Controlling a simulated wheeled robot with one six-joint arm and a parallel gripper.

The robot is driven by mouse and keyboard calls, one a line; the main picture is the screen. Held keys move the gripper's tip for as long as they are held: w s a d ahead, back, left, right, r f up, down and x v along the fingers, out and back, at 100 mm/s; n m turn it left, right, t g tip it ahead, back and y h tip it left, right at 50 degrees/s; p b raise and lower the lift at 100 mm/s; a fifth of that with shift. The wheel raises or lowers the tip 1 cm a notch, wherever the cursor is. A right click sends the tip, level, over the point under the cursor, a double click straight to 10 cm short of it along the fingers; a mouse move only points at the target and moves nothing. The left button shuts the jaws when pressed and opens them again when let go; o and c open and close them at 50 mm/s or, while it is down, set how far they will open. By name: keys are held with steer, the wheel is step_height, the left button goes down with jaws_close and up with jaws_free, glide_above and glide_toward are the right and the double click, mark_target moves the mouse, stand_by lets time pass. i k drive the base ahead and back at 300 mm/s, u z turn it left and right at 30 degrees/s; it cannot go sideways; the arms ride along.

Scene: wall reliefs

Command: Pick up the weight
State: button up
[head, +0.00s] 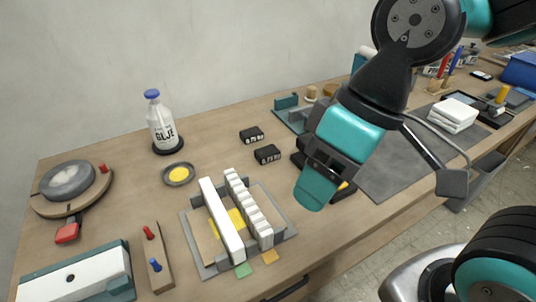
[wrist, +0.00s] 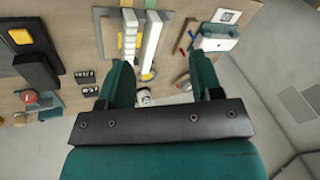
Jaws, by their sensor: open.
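Two small black blocks with white lettering lie on the wooden bench in the head view, one farther back (head: 251,135) and one nearer (head: 267,154). They look like weights, but the lettering is too small to read. Both also show left of the fingers in the wrist view, as an upper block (wrist: 85,77) and a lower block (wrist: 90,91). My gripper (head: 314,190) is above the bench, to the right of the blocks in the head view. In the wrist view its two teal fingers (wrist: 163,76) are wide apart with nothing gripped between them.
A grey fixture (head: 202,262) with white upright bars stands at the front. A glue bottle (head: 162,130) and a yellow-centred dish (head: 178,174) are to the left. A teal fixture (head: 290,116) stands behind my gripper. Bare bench surrounds the black blocks.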

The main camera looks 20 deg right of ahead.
mark_target(265, 155)
steer(key=i, duration=0.35)
steer(key=u, duration=0.85)
